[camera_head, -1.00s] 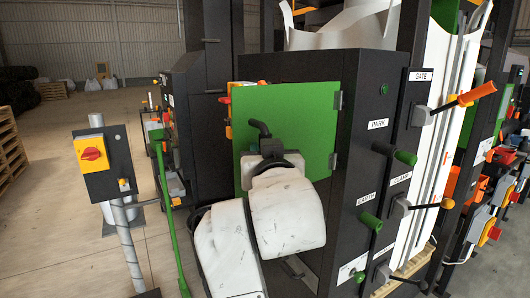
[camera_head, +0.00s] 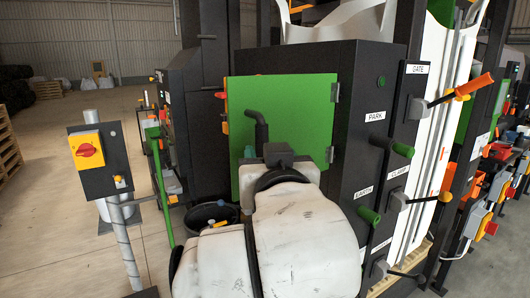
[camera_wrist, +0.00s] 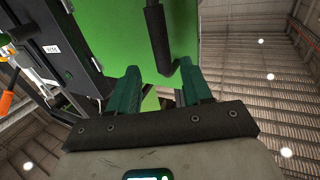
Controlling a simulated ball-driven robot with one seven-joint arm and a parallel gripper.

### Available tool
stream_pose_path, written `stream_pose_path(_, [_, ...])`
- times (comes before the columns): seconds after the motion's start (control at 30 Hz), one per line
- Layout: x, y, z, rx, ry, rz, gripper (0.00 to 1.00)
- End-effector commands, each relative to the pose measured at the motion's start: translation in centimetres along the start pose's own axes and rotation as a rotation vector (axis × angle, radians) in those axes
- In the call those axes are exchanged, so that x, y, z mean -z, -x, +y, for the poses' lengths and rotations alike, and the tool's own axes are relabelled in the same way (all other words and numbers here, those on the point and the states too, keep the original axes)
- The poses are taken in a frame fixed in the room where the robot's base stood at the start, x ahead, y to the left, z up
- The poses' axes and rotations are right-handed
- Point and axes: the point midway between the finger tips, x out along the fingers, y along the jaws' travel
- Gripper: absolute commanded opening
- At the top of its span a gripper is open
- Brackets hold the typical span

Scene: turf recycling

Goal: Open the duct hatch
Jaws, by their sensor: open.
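The duct hatch (camera_head: 300,110) is a green panel on the dark cabinet, with hinges along its right edge. Whether it stands slightly ajar I cannot tell. Its black bar handle (camera_head: 261,130) is near its left side. In the wrist view the green hatch (camera_wrist: 110,35) fills the upper middle, and the handle (camera_wrist: 158,38) hangs toward my gripper (camera_wrist: 160,88). My gripper is open, its two green fingers apart and empty. The handle's end is ahead of the gap, nearer the right finger. My wrist and arm hide the hatch's lower part in the head view.
Levers labelled PARK (camera_head: 392,147) and GATE (camera_head: 450,97) stick out from the cabinet's right side. A switch post with a red knob (camera_head: 89,150) and a green bar (camera_head: 160,190) stand at left. A black bucket (camera_head: 200,217) sits behind my arm.

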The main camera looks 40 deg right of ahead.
Motion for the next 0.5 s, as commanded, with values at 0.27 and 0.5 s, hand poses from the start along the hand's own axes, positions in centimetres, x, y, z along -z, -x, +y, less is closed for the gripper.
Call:
stream_pose_path(0.27, [0.0,3.0,0.1,-0.001,0.0,0.0,0.49])
stream_pose_path(0.5, [0.0,3.3,0.1,-0.002,-0.001,-0.001,0.49])
